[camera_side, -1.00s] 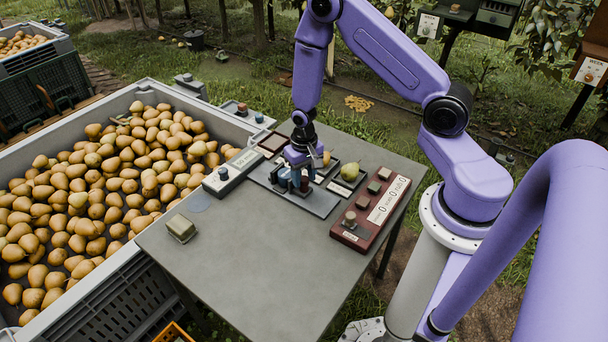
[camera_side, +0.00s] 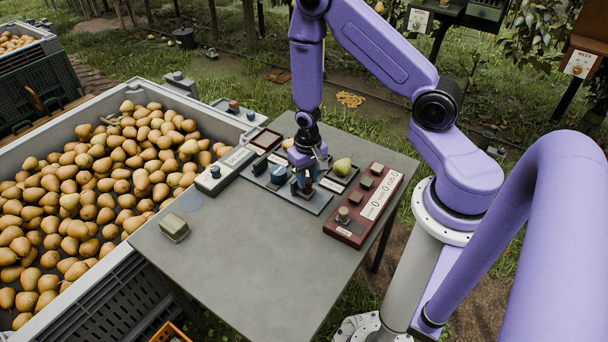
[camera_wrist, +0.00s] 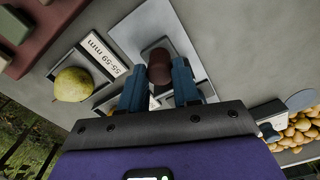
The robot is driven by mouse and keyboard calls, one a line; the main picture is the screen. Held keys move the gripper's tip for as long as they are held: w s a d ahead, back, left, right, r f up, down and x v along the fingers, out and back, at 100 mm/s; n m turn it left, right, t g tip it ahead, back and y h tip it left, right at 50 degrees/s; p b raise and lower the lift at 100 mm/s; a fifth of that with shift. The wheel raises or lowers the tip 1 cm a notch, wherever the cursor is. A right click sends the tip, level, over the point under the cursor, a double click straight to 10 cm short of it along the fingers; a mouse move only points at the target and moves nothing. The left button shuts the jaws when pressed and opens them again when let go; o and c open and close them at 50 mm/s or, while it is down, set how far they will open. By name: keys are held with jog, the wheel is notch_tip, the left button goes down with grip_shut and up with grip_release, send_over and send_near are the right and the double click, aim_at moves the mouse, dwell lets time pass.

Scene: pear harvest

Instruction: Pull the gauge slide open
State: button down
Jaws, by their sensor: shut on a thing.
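The gauge (camera_side: 316,206) is a flat dark-grey unit on the table, and its light-grey plate shows in the wrist view (camera_wrist: 186,32). A dark red-brown knob (camera_wrist: 158,66) stands up from it. My gripper (camera_side: 304,186) points down over the gauge, and in the wrist view its blue fingers (camera_wrist: 158,82) are on both sides of the knob, closed on it. In the side view the fingers mostly hide the knob. I cannot tell how far the slide is open.
A pear (camera_side: 342,167) sits in a tray beside the gauge, near a label reading 55-59 mm (camera_wrist: 103,57). A dark-red panel (camera_side: 352,222) with buttons stands to the right. A blue round part (camera_side: 278,173) is left of my gripper.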

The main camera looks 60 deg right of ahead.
aim_at(308, 180)
jog(key=c, duration=1.1)
grip_release()
jog(key=shift+r, duration=0.1)
notch_tip(308, 180, up, 17)
jog(key=shift+r, duration=0.15)
jog(key=s+a+r+n, duration=0.3)
jog(key=s+n, duration=0.2)
jog(key=s, duration=0.1)
jog(key=s+a+r+n, duration=0.3)
jog(key=s+a+n, duration=0.1)
jog(key=s+n, duration=0.2)
jog(key=s+a+r+n, duration=0.3)
jog(key=s+n, duration=0.3)
jog(key=s, duration=0.2)
jog(key=shift+s+a, duration=0.25)
jog(key=shift+a, duration=0.15)
